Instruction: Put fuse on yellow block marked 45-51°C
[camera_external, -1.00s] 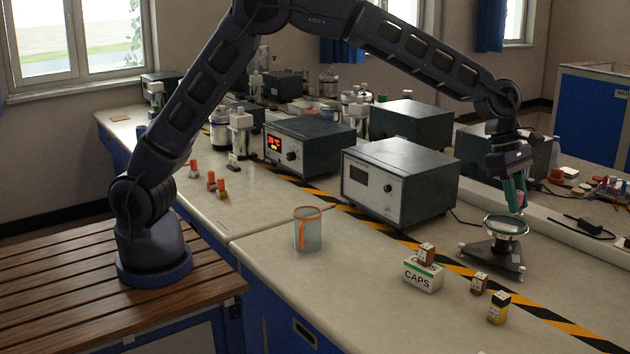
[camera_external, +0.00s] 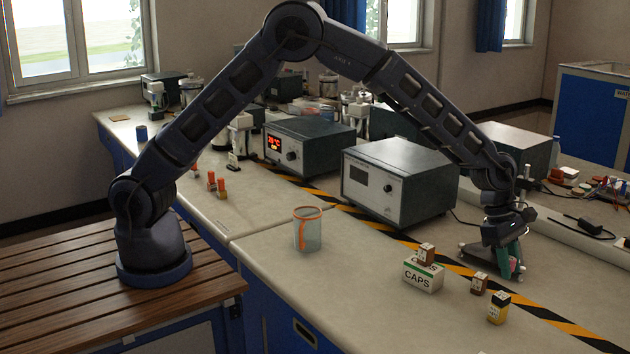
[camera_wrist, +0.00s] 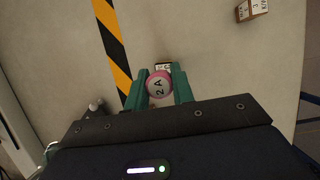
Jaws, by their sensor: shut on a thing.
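My gripper (camera_external: 508,262) is shut on the fuse, a round-ended piece with a pink rim and a pale face marked "2 A" (camera_wrist: 158,86). The fuse (camera_external: 513,266) sits between the green fingers. A yellow block with a dark top and a pale label (camera_external: 497,311) stands on the bench at the lower right, nearer the camera than my gripper; its marking is too small to read. In the wrist view a small labelled block (camera_wrist: 163,66) shows just beyond the fuse, mostly hidden; I cannot tell which block it is.
A brown block (camera_external: 478,284) stands beside the yellow one. Another brown block (camera_external: 426,252) sits on the CAPS box (camera_external: 422,277). Striped tape (camera_external: 545,314) crosses the bench. A glass beaker (camera_external: 308,230) and grey instrument boxes (camera_external: 400,183) stand to the left.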

